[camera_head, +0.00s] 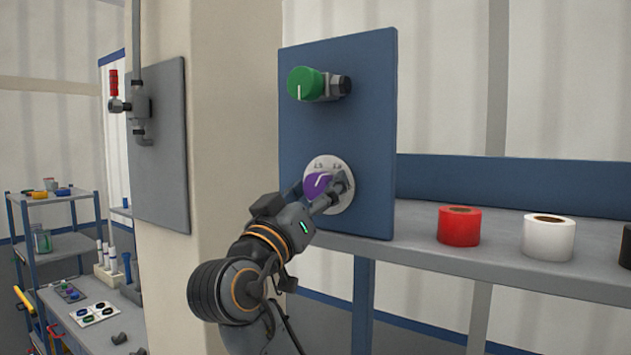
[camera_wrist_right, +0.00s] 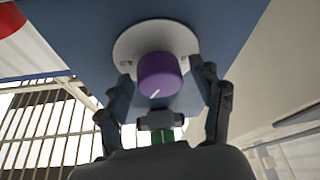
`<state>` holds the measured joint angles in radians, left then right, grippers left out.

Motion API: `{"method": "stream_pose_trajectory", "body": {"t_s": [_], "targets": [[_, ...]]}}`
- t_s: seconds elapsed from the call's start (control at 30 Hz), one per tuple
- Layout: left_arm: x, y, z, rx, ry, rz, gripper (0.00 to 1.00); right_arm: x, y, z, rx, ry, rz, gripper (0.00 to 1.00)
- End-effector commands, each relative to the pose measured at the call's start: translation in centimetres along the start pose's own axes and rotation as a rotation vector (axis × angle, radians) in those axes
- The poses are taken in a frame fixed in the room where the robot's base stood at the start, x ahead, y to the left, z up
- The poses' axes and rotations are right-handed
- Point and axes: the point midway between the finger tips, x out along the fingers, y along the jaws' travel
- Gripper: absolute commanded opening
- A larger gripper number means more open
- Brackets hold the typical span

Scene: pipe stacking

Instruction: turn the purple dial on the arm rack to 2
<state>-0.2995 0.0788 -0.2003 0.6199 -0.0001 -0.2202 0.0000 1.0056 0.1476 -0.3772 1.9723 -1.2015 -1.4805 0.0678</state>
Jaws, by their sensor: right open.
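The purple dial (camera_head: 317,184) sits on a round white plate (camera_head: 343,200) low on a blue panel (camera_head: 370,130) in the head view. A white pointer line shows on its face. In the right wrist view the purple dial (camera_wrist_right: 160,75) is in front of the jaws, with its white line toward the lower left. My right gripper (camera_head: 330,190) is at the dial, its fingers on either side of it; the right wrist view shows the open fingers (camera_wrist_right: 160,100) with gaps to the dial. The plate's markings are too small to read. My left gripper is not in view.
A green knob (camera_head: 306,84) on a metal fitting sits above the dial. A grey shelf (camera_head: 500,245) to the right holds a red roll (camera_head: 459,226) and a white roll (camera_head: 547,238). A grey panel (camera_head: 160,150) with a red-handled valve is on the left.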

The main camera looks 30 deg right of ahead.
Motion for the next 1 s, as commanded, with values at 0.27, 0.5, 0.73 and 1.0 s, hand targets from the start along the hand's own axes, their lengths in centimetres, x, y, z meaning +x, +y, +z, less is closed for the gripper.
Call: {"method": "stream_pose_trajectory", "body": {"t_s": [0.27,0.5,0.73,1.0], "targets": [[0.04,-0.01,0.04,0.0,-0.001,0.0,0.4,-0.02,-0.03,0.04,-0.001,0.0,0.0,0.5],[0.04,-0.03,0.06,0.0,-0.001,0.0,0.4,-0.03,-0.04,0.03,-0.001,0.0,-0.001,0.12],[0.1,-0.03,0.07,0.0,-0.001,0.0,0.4,-0.06,-0.05,0.03,-0.024,0.0,-0.011,0.12],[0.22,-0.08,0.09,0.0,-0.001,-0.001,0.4,-0.09,-0.05,0.03,-0.153,0.0,-0.068,0.12]]}}
